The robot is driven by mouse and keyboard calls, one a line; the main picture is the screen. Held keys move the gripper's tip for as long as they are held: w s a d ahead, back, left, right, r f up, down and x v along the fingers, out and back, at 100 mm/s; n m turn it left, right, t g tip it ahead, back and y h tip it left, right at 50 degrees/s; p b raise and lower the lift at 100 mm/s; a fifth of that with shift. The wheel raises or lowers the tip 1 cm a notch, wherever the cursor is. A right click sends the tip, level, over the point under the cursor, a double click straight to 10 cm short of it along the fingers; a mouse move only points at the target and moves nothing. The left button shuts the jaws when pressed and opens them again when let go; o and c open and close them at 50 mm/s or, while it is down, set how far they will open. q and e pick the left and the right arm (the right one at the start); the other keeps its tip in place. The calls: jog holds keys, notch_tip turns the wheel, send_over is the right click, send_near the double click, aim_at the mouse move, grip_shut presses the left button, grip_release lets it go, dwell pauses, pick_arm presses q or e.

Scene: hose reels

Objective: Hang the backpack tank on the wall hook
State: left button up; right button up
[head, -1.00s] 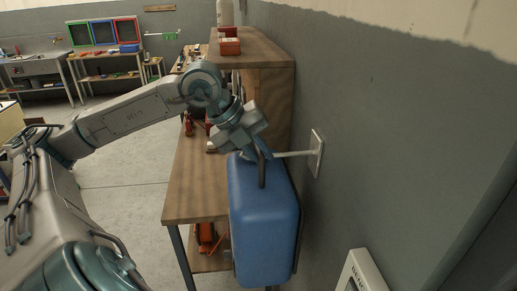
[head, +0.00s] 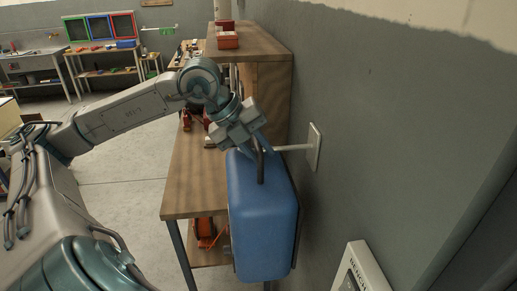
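The blue backpack tank (head: 263,228) hangs upright beside the wall, in front of the wooden workbench. Its dark top handle (head: 260,163) is at the white wall hook (head: 294,148), whose plate (head: 315,147) is fixed to the grey wall. My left gripper (head: 257,150) is right at the handle, with its fingers around it. The fingertips are partly hidden, and I cannot tell whether they still pinch the handle or whether the handle rests on the hook. My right gripper is not in view.
The workbench (head: 190,190) stands just left of the tank, with a raised shelf holding a red box (head: 228,40). A white panel (head: 362,270) is on the wall at lower right. The floor (head: 125,200) at left is clear.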

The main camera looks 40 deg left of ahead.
pick_arm(q)
jog(key=shift+o, duration=1.2)
jog(key=shift+s, duration=0.1)
jog(key=shift+a+b, duration=0.15)
jog(key=shift+b, duration=0.25)
jog(key=shift+s+a+r+b, duration=0.3)
jog(key=shift+r+b, duration=0.25)
jog(key=shift+b, duration=0.15)
jog(key=b+v, duration=0.2)
jog(key=v, duration=0.2)
jog(key=shift+d+r, duration=0.15)
jog(key=b+v, duration=0.1)
jog(key=v, duration=0.4)
jog(key=shift+r, duration=0.1)
